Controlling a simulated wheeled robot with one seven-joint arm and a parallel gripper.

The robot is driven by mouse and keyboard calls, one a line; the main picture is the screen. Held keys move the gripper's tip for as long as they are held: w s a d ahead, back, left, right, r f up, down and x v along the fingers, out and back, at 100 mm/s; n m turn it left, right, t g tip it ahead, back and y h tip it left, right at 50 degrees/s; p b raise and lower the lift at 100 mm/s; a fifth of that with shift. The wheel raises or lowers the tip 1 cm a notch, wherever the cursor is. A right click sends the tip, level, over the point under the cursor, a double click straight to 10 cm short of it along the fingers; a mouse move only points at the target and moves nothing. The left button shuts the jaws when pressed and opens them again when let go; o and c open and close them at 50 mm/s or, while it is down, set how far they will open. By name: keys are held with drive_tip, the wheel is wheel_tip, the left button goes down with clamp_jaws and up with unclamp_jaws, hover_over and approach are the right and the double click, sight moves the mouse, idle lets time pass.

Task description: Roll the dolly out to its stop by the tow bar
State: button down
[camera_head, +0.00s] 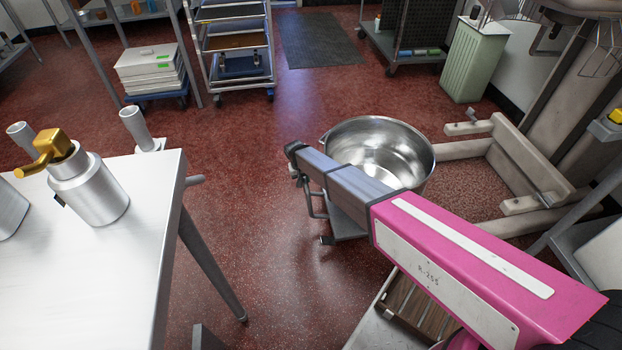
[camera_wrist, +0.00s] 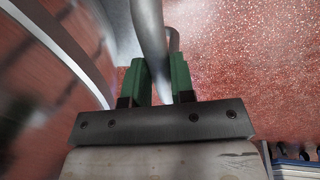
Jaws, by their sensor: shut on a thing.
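The dolly (camera_head: 347,226) stands low on the red floor under a large shiny steel bowl (camera_head: 405,150); my arm hides much of it. A thin grey bar (camera_head: 309,198), apparently part of the tow bar, shows beside my arm's far end. In the wrist view my gripper (camera_wrist: 157,82) has its two green fingers shut on the grey tow bar (camera_wrist: 149,30), which runs up between them. The fingers cannot be made out in the head view. A curved metal edge, perhaps the bowl's, shows at the left of the wrist view.
A metal table (camera_head: 140,215) with a steel canister (camera_head: 95,190) stands at left. A beige frame (camera_head: 525,160) with low legs stands right of the bowl. A wheeled rack (camera_head: 235,45) is at the back. The floor between table and dolly is clear.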

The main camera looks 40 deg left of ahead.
drive_tip(key=shift+s+a, duration=0.1)
drive_tip(key=shift+a, duration=0.05)
drive_tip(key=c, duration=1)
unclamp_jaws()
drive_tip(key=shift+r, duration=0.1)
drive_tip(key=r, duration=0.3)
drive_tip(key=s+a+r, duration=0.1)
drive_tip(key=r, duration=0.6)
drive_tip(key=shift+s+a+r, duration=0.2)
drive_tip(key=shift+s, duration=0.1)
